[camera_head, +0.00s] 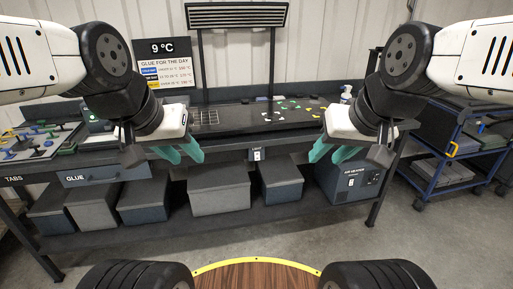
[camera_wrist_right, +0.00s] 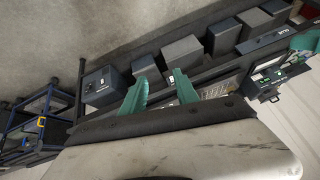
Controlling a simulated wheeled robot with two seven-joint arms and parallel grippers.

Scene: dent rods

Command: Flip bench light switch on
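The light switch (camera_head: 257,155) is a small pale plate under a "LIGHT" label on the front edge of the workbench (camera_head: 235,118), near the middle of the head view. It is too small to tell which way its rocker is set. My left gripper (camera_head: 181,153) is open and empty, left of the switch and apart from it. My right gripper (camera_head: 331,152) is open and empty, right of the switch and apart from it. In the right wrist view its green fingers (camera_wrist_right: 161,84) stand apart with nothing between them. I cannot make out the switch in that view.
Grey bins (camera_head: 220,188) and a dark heater-like box (camera_head: 349,181) stand on the lower shelf. A glue drawer (camera_head: 105,174) is at left, a blue cart (camera_head: 455,150) at right. A sign (camera_head: 170,65) stands behind. The space before the switch is clear.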

